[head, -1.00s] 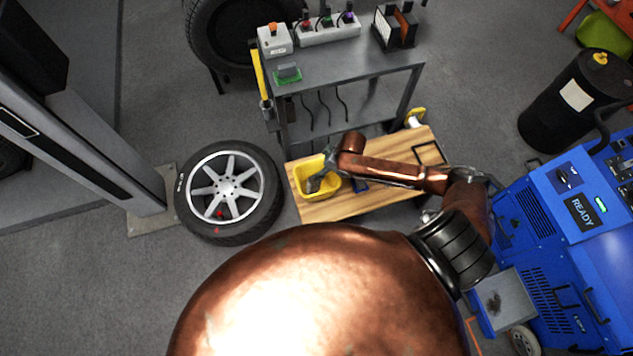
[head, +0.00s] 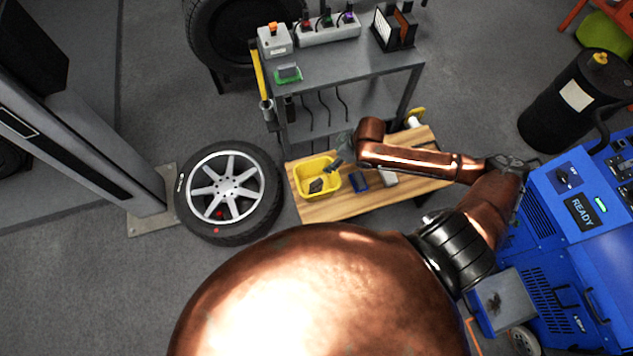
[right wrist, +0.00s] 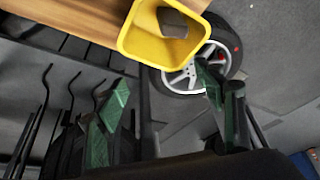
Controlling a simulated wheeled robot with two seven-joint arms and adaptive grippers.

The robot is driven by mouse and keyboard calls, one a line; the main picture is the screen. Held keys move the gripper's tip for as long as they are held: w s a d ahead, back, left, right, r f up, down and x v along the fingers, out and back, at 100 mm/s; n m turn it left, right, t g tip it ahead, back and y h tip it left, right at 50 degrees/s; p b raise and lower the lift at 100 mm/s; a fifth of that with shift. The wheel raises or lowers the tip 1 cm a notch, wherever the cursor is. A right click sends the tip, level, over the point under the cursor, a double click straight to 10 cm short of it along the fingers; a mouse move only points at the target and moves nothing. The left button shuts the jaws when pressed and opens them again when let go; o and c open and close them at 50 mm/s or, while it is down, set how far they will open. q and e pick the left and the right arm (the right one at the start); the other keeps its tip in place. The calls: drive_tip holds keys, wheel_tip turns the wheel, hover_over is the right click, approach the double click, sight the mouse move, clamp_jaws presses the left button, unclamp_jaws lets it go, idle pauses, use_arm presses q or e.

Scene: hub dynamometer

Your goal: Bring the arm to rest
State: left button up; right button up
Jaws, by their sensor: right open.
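My right arm reaches in from the right in the head view, over a wooden bench top (head: 425,184). My right gripper (head: 335,163) is at the upper right rim of a yellow bin (head: 301,184); I cannot tell its exact height there. In the right wrist view my right gripper (right wrist: 163,98) has its two green-tipped fingers wide apart with nothing between them. The yellow bin (right wrist: 129,38) shows beyond the fingertips, with a dark block (right wrist: 173,22) inside. The dark block also shows in the head view (head: 317,186). My left gripper is not in view.
A blue item (head: 359,180) and a pale item (head: 388,177) lie on the bench. A grey shelf table (head: 345,66) stands behind. A wheel (head: 228,190) lies left of the bench, a blue machine (head: 590,240) stands right. Clear floor lies at the lower left.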

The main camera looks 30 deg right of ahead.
drive_tip(key=shift+s+r, duration=0.1)
drive_tip(key=shift+r, duration=0.15)
idle(0.3)
